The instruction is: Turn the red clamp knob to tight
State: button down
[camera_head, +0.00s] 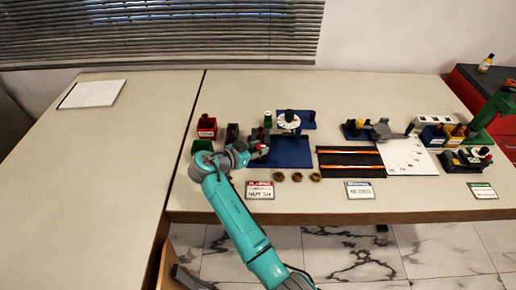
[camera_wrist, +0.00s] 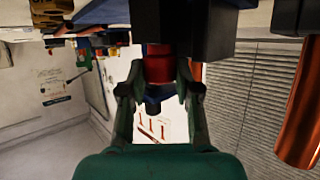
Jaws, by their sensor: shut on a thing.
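The red clamp knob (camera_wrist: 158,64) shows in the wrist view as a short red cylinder under a dark block. My gripper (camera_wrist: 161,82) has one finger on each side of it and is shut on it. A small blue part shows just beyond the knob, between the fingers. In the head view my gripper (camera_head: 254,151) is at the dark fixture left of the blue plate. My gripper and the fixture crowd together there, and the knob's turn position cannot be read.
A blue plate (camera_head: 291,152) with a gauge stands right of my gripper. Red (camera_head: 206,128) and green (camera_head: 201,146) bins stand to its left. Several brown rings (camera_head: 297,177) and a red-headed label card (camera_head: 259,190) lie in front. The left table (camera_head: 110,150) is mostly clear.

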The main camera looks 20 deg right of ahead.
jog(key=c, duration=1.1)
grip_release()
jog(key=shift+f, duration=0.15)
jog(key=v, duration=1.2)
